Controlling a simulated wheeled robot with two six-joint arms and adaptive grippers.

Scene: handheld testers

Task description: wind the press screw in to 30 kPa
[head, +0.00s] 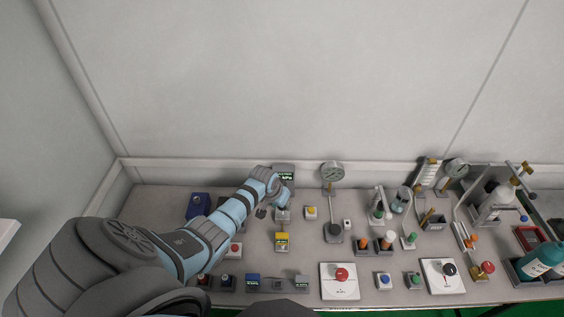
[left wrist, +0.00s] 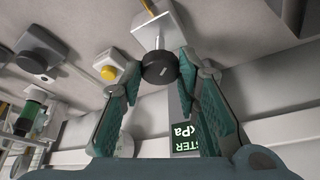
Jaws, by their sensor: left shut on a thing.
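The press screw's round black knob (left wrist: 160,68) shows in the left wrist view, with a pale mark on its end face. My left gripper (left wrist: 159,72) is shut on it, one teal finger on each side. In the head view my left gripper (head: 281,197) is at the press, in front of the grey display unit (head: 284,172), and hides the knob. The display also shows upside down in the left wrist view (left wrist: 190,138), with "kPa" on a green screen. I cannot read a pressure figure in either view. My right gripper is not in view.
A yellow-button box (head: 311,212) and a round gauge on a stand (head: 332,173) are right of the press. A yellow tester (head: 282,240) sits in front. A blue box (head: 198,205) lies left, beside my arm. Several testers and bottles crowd the right side.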

